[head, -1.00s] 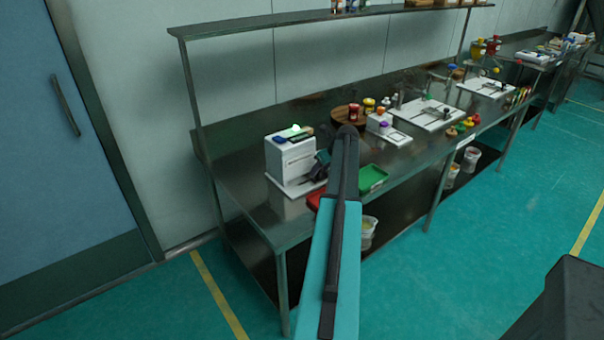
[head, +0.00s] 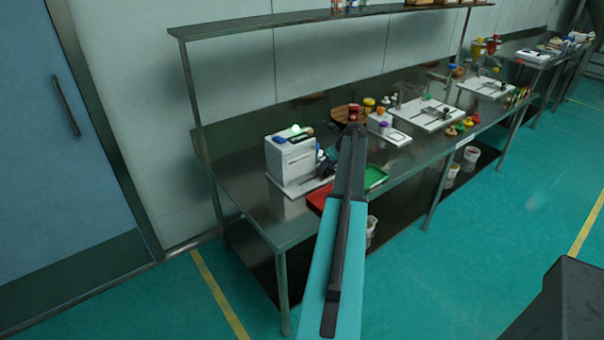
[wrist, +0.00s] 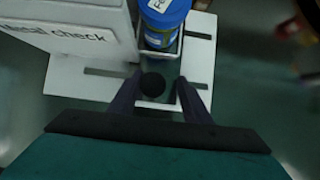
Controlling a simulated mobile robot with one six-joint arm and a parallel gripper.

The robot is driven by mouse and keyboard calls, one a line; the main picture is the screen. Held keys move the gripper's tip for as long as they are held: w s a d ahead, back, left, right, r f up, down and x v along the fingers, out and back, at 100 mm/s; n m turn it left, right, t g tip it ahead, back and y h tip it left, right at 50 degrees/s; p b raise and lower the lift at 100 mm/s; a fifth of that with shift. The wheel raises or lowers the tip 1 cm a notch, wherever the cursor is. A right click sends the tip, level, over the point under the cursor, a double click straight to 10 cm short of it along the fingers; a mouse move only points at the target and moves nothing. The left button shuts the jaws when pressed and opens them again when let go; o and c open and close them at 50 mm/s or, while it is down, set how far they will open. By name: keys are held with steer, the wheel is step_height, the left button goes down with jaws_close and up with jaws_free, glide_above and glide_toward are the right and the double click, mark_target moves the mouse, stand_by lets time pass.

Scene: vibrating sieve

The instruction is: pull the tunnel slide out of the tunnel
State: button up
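The tunnel is a white box marked "Metal check" (wrist: 62,32); it stands on the bench in the head view (head: 291,158). The tunnel slide (wrist: 174,58) shows in the wrist view as a thin metal frame beside the box, with a black round knob (wrist: 153,84) at its near end. A blue jar (wrist: 164,22) with a partly cut-off label stands in the slide. My gripper (wrist: 159,82) is open, with one finger on each side of the knob; the left finger looks closer to it. Contact cannot be told. In the head view my gripper (head: 327,165) is partly hidden by my arm.
A red tray (head: 319,199) and a green tray (head: 376,176) lie at the bench's front edge, near my arm. A white baseplate (wrist: 200,62) with slots lies under the slide. Other stations stand farther right; an overhead shelf (head: 330,17) runs above.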

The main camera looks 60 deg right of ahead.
steer(key=shift+s+d+p, duration=0.15)
steer(key=shift+s+d, duration=0.1)
steer(key=shift+d, duration=0.55)
steer(key=shift+s+d+p, duration=0.2)
steer(key=shift+s+d, duration=0.05)
steer(key=shift+d, duration=0.55)
steer(key=shift+s+d+p, duration=0.15)
steer(key=shift+s+d, duration=0.1)
steer(key=shift+d, duration=0.55)
steer(key=o, duration=1.2)
steer(key=shift+r, duration=0.1)
steer(key=p+v, duration=0.4)
steer(key=v, duration=0.5)
steer(key=shift+p, duration=0.35)
